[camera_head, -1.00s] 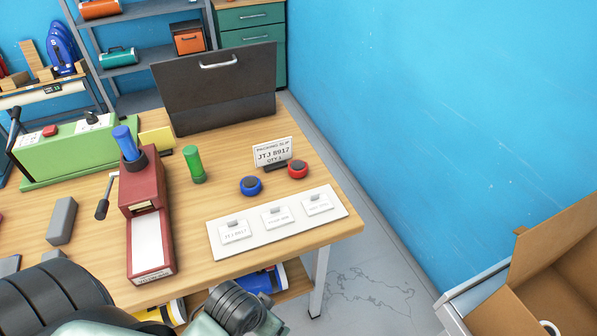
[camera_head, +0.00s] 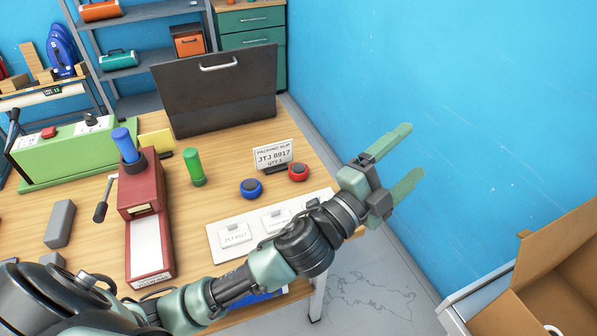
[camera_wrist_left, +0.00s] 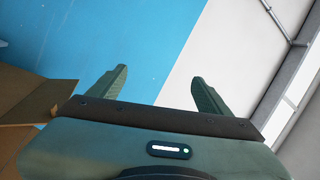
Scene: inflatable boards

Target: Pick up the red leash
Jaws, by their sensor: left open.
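A small round red and dark item (camera_head: 298,172), which looks like the coiled red leash, lies on the wooden table near its right side, in front of the packing slip stand. A similar blue one (camera_head: 251,187) lies to its left. My left gripper (camera_head: 414,150) is open and empty. It is right of the red item and beyond the table's right edge in the picture, apart from it, with its fingers pointing to the right. In the left wrist view its two fingers (camera_wrist_left: 160,74) are spread, with only wall behind them. My right gripper is not in view.
The packing slip stand (camera_head: 273,155) is just behind the red item. A white board with labels (camera_head: 228,240) lies in front, partly covered by my left arm. A green cylinder (camera_head: 194,167) and a dark red device (camera_head: 146,205) stand left. An open cardboard box (camera_head: 560,262) is at lower right.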

